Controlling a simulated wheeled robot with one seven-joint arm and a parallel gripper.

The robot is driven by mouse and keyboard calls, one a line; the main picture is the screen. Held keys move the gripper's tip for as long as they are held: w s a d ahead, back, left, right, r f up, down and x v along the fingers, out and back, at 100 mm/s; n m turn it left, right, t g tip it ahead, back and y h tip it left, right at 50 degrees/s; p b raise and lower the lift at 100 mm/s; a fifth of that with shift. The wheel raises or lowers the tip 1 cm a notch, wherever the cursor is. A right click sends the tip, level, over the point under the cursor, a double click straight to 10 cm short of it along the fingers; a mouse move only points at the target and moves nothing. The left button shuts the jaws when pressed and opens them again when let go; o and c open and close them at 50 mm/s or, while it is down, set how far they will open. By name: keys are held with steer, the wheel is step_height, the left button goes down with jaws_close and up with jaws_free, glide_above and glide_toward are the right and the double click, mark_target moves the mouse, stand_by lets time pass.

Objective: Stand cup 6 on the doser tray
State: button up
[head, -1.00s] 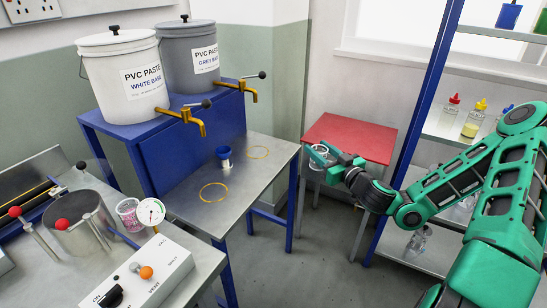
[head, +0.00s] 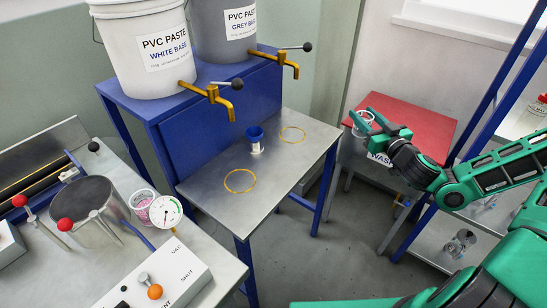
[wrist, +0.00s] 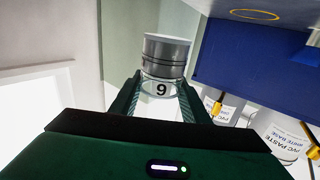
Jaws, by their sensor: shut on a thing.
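My gripper (head: 366,120) is shut on a clear cup (head: 361,125) in the head view, over the red-topped table. In the wrist view, the cup (wrist: 160,89) sits between the fingers with a black mark that reads like 9. That view looks turned upside down, so the mark could be a 6. The metal tray (head: 205,172) below the taps, probably the doser tray, has two yellow rings, near (head: 240,181) and far (head: 292,134). Both rings are empty. My gripper is to the right of this tray, apart from it.
A white paste bucket (head: 140,45) and a grey one (head: 225,25) stand on the blue stand, with brass taps overhanging the tray. The red-topped table (head: 425,128) is right. A gauge (head: 165,212) stands on the left bench.

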steer(key=s+a+r+n+g+y, duration=0.1)
steer(key=s+a+n+g+y, duration=0.15)
steer(key=a, duration=0.95)
steer(key=s+a+r+n+g+y, duration=0.2)
steer(key=s+a+y, duration=0.15)
steer(key=a, duration=0.75)
steer(key=s+a+r+n+g+y, duration=0.1)
steer(key=s+a+n+g+y, duration=0.2)
steer(key=a, duration=0.9)
steer(key=shift+m+t, duration=0.35)
steer(key=shift+t, duration=0.3)
steer(key=shift+w+d+f, duration=1.15)
steer(key=shift+d+f, duration=0.2)
steer(key=shift+f, duration=0.45)
steer(key=shift+w+d+f, duration=1.2)
steer(key=shift+d+f, duration=0.15)
steer(key=shift+f, duration=0.4)
steer(key=shift+w+d+f, duration=1.15)
steer(key=shift+d+f, duration=0.2)
steer(key=shift+f, duration=0.45)
steer(key=o, duration=1.2)
steer(key=shift+f, duration=0.1)
